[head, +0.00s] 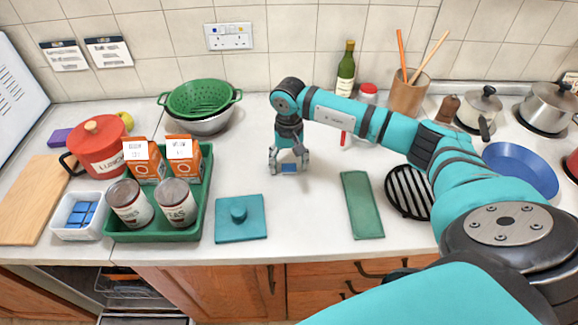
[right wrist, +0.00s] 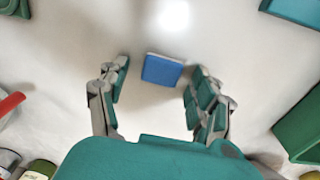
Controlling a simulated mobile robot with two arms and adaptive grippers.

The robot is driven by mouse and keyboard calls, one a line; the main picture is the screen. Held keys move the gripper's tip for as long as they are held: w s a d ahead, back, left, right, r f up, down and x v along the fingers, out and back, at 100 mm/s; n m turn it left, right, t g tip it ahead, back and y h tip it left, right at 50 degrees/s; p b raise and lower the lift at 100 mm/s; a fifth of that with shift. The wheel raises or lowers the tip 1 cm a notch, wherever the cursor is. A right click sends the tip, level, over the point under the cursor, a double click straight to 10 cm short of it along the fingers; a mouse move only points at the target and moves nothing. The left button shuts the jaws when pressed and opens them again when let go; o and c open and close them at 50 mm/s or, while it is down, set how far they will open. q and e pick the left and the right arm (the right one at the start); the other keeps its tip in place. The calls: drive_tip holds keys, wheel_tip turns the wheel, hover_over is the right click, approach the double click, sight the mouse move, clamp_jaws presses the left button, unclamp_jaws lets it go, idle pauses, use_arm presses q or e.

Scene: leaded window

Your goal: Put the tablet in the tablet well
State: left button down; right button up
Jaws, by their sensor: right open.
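A small blue tablet (head: 289,167) lies on the white worktop in the middle of the head view. It also shows in the right wrist view (right wrist: 162,69), ahead of and between the fingers. My right gripper (head: 288,162) points down over the tablet with its fingers apart, one on each side. I see no contact between fingers and tablet. A white tub (head: 58,232) with several blue tablets stands at the left. I cannot make out a tablet well; an open appliance with a wire rack (head: 128,288) shows below the worktop's left front edge. My left gripper is out of view.
A green tray (head: 150,236) with cans and orange cartons stands left of the gripper. A teal knobbed lid (head: 240,229) and a green mat (head: 362,205) lie near the front. A green colander (head: 200,98) and a bottle (head: 346,72) stand behind. Worktop around the tablet is clear.

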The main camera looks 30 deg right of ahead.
drive_tip(key=shift+c, duration=1.1)
drive_tip(key=c, duration=0.8)
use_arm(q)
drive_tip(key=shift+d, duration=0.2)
use_arm(e)
drive_tip(key=shift+o, duration=0.2)
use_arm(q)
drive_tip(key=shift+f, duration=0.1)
use_arm(e)
drive_tip(key=shift+r, duration=0.15)
